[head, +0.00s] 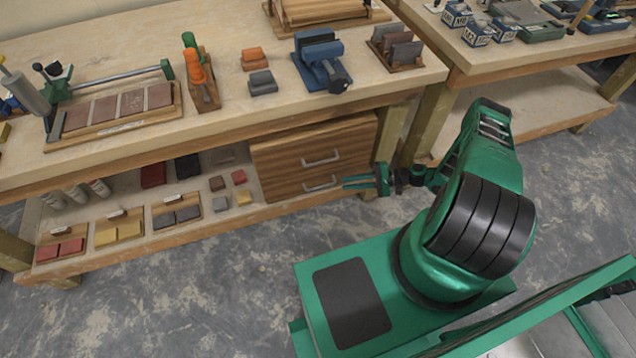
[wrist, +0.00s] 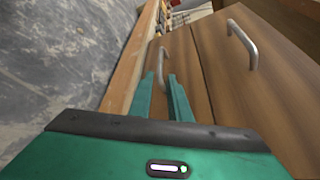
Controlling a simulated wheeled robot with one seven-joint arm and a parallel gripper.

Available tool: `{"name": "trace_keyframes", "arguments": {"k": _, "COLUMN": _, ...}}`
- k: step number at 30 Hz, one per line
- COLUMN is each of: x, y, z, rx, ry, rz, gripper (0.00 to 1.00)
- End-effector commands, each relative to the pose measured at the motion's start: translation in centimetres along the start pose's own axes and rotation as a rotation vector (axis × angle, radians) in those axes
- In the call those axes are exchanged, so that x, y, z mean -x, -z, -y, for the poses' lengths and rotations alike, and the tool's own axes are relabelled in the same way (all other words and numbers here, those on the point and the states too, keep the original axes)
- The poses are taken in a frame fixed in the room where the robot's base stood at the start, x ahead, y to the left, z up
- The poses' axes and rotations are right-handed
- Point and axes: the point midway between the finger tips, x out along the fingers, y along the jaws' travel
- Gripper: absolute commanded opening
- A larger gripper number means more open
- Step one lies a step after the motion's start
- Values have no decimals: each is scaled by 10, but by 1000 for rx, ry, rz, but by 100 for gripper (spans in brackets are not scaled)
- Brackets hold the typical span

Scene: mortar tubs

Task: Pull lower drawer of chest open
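A wooden chest with two drawers (head: 312,157) stands on the lower shelf of the workbench. Its lower drawer has a metal bar handle (head: 320,184), and its upper drawer has a similar handle (head: 321,161). My gripper (head: 346,183) is just right of the lower handle in the head view, its green fingers pointing left. In the wrist view, my gripper (wrist: 161,78) has its two fingers apart with a gap between them. The lower handle (wrist: 162,60) shows just beyond the fingertips, and the upper handle (wrist: 243,44) is to the right. Both drawers look closed.
The workbench top (head: 220,120) overhangs the chest. A bench leg (head: 388,140) stands right of the chest, close to my gripper. Small coloured blocks (head: 239,177) lie on the shelf left of the chest. The floor (head: 220,280) in front is clear.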

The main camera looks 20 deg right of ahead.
Motion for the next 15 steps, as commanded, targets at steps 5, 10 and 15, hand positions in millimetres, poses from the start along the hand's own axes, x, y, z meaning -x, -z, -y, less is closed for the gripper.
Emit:
{"name": "trace_keyframes", "arguments": {"k": 5, "x": -38, "y": -5, "z": 0, "rx": 4, "ry": -9, "rz": 18, "gripper": 17}}
{"name": "trace_keyframes", "arguments": {"k": 10, "x": -73, "y": -7, "z": 0, "rx": 5, "ry": -14, "rz": 23, "gripper": 17}}
{"name": "trace_keyframes", "arguments": {"k": 15, "x": -100, "y": -8, "z": 0, "rx": 5, "ry": -15, "rz": 24, "gripper": 17}}
